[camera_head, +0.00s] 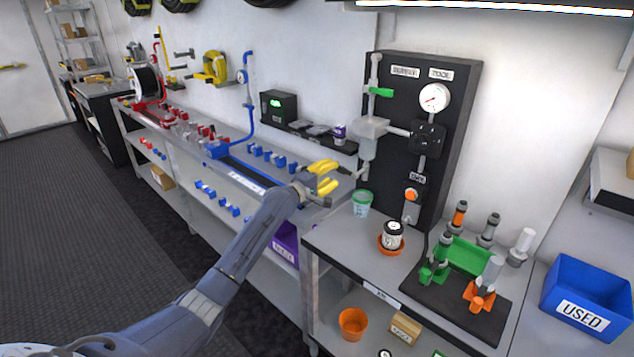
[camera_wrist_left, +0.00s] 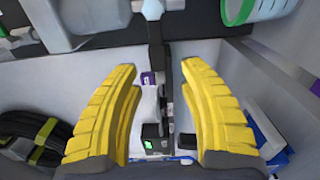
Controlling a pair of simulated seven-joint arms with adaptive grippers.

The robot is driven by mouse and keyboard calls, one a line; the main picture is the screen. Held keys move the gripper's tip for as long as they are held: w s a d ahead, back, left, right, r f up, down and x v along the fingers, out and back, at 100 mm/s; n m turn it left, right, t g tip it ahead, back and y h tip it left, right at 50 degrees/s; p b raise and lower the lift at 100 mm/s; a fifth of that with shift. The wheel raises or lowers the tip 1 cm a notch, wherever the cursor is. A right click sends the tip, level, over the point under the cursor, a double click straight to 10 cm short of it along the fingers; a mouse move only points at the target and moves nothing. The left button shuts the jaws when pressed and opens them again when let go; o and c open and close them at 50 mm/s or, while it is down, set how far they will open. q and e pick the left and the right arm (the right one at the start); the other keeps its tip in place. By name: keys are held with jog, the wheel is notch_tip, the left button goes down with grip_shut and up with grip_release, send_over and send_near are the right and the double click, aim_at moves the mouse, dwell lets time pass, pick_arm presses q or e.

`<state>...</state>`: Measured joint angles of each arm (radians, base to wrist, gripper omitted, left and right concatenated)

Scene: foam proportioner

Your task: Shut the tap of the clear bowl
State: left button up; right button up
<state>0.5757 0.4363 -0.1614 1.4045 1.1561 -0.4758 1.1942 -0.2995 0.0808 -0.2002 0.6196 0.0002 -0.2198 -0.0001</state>
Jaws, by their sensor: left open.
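The clear bowl (camera_head: 368,148) hangs under a grey body (camera_head: 371,128) on the black panel, upright. Its small tap (camera_head: 362,173) is at the bottom, just right of my left gripper in the head view. My left gripper (camera_head: 332,177) has yellow fingers spread apart and points at the tap. In the left wrist view the gripper (camera_wrist_left: 168,75) is open, and a dark narrow bar (camera_wrist_left: 157,55), which looks like the tap's lever, reaches down from a pale round end (camera_wrist_left: 152,9) between the fingers. I cannot tell whether a finger touches it. My right gripper is not in view.
A green-rimmed cup (camera_head: 362,203) stands below the tap; it also shows in the wrist view (camera_wrist_left: 250,8). A white jar (camera_head: 393,234) sits in an orange dish on the bench. A shelf with small items (camera_head: 318,136) is behind the gripper. A pressure gauge (camera_head: 433,98) is higher on the panel.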

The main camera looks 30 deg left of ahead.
pick_arm(q)
jog(key=v, duration=0.8)
dwell(0.4)
